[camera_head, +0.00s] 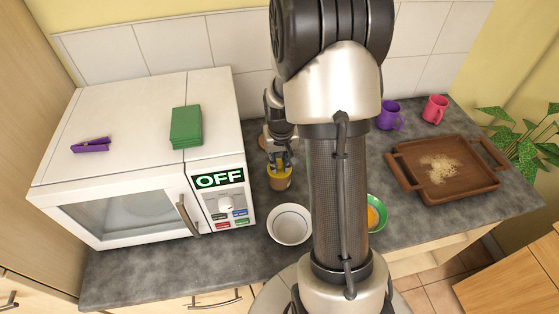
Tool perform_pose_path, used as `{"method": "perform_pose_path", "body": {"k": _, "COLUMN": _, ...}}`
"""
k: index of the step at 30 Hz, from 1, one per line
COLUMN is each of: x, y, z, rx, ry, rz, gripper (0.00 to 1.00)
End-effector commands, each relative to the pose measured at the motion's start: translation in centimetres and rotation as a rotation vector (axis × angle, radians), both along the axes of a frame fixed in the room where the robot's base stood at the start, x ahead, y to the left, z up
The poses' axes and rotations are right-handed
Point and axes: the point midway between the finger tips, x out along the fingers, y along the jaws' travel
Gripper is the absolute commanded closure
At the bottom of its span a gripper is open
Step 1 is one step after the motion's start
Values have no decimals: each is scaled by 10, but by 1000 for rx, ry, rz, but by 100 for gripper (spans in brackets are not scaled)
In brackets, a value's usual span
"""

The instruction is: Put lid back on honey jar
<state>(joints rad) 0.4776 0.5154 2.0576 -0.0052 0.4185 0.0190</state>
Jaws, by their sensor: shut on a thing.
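The honey jar (280,183) is a small amber-brown jar. It stands upright on the dark counter, right of the microwave and behind the white bowl. My gripper (279,165) points down right over the jar, with its fingertips at the jar's top. It is shut on what looks like the yellow lid (279,172). The lid is at the jar's mouth, but I cannot tell whether it is seated or just above. The fingers hide part of the lid and the jar's rim.
A white microwave (120,205) marked OFF stands close left, with a green stack (186,126) and a purple clip (91,145) on top. A white bowl (290,225) is in front. A green bowl (376,213), brown tray (440,185), purple mug (389,115) and pink mug (435,109) stand right.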

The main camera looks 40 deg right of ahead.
Motion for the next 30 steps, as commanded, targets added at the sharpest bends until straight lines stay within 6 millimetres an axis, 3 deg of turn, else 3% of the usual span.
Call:
{"method": "perform_pose_path", "body": {"k": 12, "x": 0, "y": 0, "z": 0, "rx": 0, "ry": 0, "rz": 0, "gripper": 100}}
{"method": "perform_pose_path", "body": {"k": 13, "x": 0, "y": 0, "z": 0, "rx": 0, "ry": 0, "rz": 0, "gripper": 80}}
{"method": "perform_pose_path", "body": {"k": 23, "x": 0, "y": 0, "z": 0, "rx": 0, "ry": 0, "rz": 0, "gripper": 58}}
{"method": "perform_pose_path", "body": {"k": 30, "x": 0, "y": 0, "z": 0, "rx": 0, "ry": 0, "rz": 0, "gripper": 58}}
